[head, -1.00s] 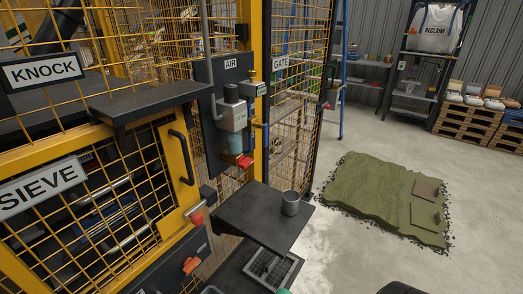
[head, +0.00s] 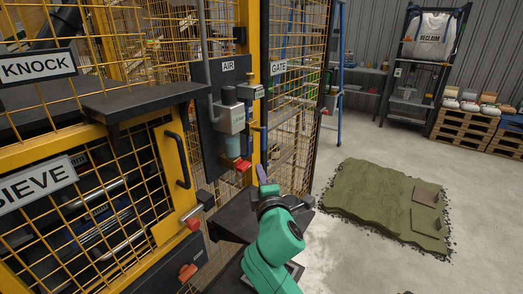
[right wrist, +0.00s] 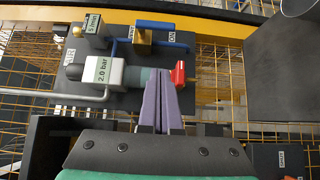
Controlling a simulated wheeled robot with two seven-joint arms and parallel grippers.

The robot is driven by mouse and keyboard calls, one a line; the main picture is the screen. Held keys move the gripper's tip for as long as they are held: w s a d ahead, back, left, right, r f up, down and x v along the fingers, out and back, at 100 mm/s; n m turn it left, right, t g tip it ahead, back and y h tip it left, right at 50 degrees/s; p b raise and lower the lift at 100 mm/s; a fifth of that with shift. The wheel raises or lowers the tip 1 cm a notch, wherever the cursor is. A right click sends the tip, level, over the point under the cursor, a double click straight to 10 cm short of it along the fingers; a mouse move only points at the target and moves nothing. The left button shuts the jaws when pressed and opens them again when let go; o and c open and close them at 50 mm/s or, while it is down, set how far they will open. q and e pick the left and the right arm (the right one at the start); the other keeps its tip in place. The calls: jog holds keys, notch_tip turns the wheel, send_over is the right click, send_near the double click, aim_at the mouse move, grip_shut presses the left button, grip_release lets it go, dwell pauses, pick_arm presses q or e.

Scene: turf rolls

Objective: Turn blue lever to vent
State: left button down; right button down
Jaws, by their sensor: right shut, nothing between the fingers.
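The blue lever (head: 264,140) is on the right side of the AIR panel (head: 210,150), pointing down in the head view. In the right wrist view the blue lever (right wrist: 155,24) lies by a brass valve body (right wrist: 143,40), its free end near the ON label (right wrist: 172,37). My right gripper (head: 262,172) is shut and empty, just below the lever in the head view. In the right wrist view its purple fingers (right wrist: 158,78) point at the panel, apart from the lever and beside a red knob (right wrist: 178,75). My left gripper is out of view.
A grey regulator marked 2.0 bar (right wrist: 103,71) and a flow box (right wrist: 90,30) crowd the panel. Yellow mesh (head: 300,130) stands to the right. Green turf (head: 375,200) covers floor at right.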

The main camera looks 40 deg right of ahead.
jog(key=p, duration=0.2)
send_near(262, 149)
jog(key=w+a+r, duration=0.2)
jog(key=w, duration=0.2)
jog(key=d, duration=0.1)
jog(key=w+d, duration=0.1)
jog(key=d, duration=0.1)
jog(key=w+d+p, duration=0.1)
jog(key=shift+w+d+f, duration=0.1)
jog(key=shift+d, duration=0.15)
jog(key=shift+a, duration=0.1)
jog(key=shift+f, duration=0.1)
